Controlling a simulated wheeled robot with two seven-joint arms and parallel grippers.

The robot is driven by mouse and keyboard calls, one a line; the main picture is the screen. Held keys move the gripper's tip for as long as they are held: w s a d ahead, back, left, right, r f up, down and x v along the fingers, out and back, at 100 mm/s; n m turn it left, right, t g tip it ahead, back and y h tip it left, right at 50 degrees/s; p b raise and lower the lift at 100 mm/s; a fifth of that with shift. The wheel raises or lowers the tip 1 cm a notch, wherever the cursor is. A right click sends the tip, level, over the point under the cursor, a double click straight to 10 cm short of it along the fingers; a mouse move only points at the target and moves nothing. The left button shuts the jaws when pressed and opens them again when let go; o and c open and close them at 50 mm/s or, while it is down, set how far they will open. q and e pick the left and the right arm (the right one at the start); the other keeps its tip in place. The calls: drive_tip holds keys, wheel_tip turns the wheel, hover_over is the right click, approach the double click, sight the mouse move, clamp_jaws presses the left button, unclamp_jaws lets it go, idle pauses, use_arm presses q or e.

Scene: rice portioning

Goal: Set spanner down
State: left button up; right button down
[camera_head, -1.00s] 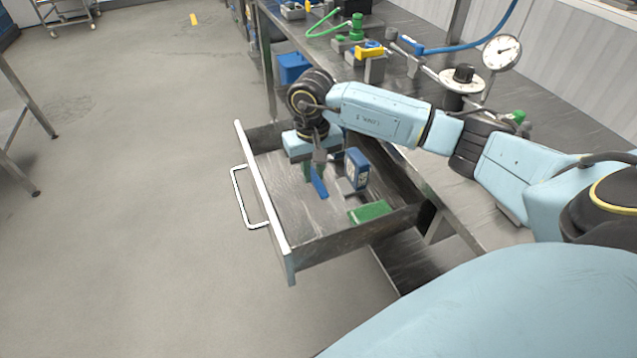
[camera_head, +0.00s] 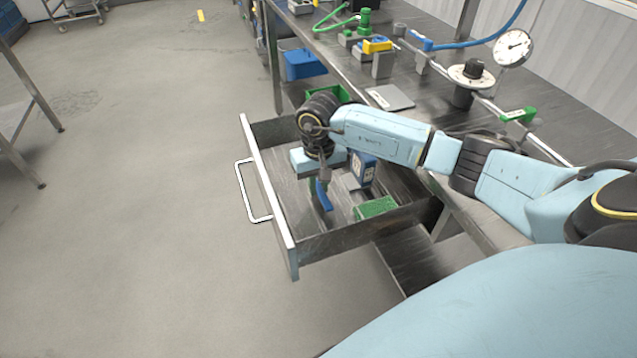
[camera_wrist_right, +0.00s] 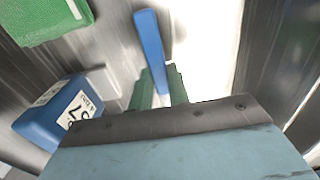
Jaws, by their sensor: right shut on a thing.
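The spanner shows as a blue handle (camera_head: 323,196) with a grey end above it. My right gripper (camera_head: 313,187) is shut on it, pointing down inside the open drawer (camera_head: 269,189). In the right wrist view the blue handle (camera_wrist_right: 150,45) stands out from between the green fingertips (camera_wrist_right: 160,88). The spanner looks tilted. I cannot tell whether it touches the drawer floor. My left gripper is not in view.
In the drawer, a blue box with a white label (camera_head: 364,169) stands right of the gripper and a green block (camera_head: 376,207) lies nearer me. The bench (camera_head: 470,117) carries a gauge (camera_head: 513,47) and fittings. A green bin (camera_head: 341,93) lies behind my wrist.

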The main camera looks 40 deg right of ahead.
sight(319, 188)
drive_tip(key=c, duration=1.3)
unclamp_jaws()
drive_tip(key=shift+c, duration=0.2)
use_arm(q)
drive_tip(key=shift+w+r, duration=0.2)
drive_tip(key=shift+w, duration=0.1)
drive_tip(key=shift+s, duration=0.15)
